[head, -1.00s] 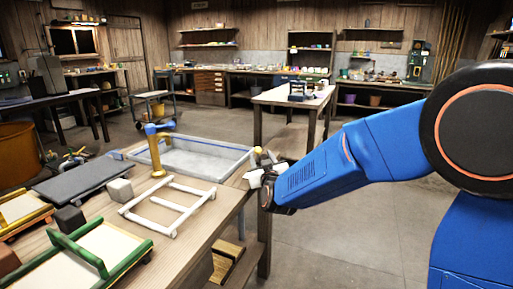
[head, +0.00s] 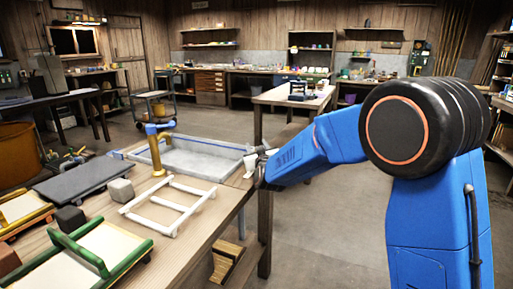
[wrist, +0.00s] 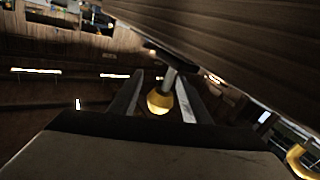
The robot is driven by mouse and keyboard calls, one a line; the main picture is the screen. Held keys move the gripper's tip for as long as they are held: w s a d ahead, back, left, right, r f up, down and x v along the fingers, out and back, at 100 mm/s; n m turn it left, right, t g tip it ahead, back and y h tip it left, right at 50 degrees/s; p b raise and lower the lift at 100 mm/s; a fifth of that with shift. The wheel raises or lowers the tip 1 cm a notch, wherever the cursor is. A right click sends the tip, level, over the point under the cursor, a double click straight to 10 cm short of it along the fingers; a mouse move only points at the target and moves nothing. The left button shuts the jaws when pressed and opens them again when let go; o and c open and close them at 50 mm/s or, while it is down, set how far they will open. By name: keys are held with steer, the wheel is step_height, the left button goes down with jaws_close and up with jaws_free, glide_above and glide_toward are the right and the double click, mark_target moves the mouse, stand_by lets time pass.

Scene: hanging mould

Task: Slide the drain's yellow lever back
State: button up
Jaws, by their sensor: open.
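The drain's lever shows in the wrist view as a short metal stem with a yellow knob (wrist: 160,102) on its end. My gripper (wrist: 155,100) is open, with one finger on each side of the knob. I cannot tell whether either finger touches it. In the head view my gripper (head: 252,165) is at the right end of the grey basin (head: 195,158), by the table edge. The lever is hidden there behind my gripper.
A white frame (head: 172,209), a green-framed mould (head: 100,250) and a brass post (head: 156,155) with a blue top are on the wooden table (head: 190,240). Wooden boards fill the wrist view's upper right. Floor right of the table is clear.

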jaws_close()
steer(key=shift+w+d, duration=0.35)
steer(key=shift+w, duration=0.65)
steer(key=shift+w+d, duration=0.4)
steer(key=shift+w, duration=0.6)
steer(key=shift+w+d, duration=0.35)
steer(key=shift+w, duration=0.65)
jaws_free()
steer(key=v, duration=1.7)
steer(key=shift+s, duration=0.15)
steer(key=shift+f, duration=0.1)
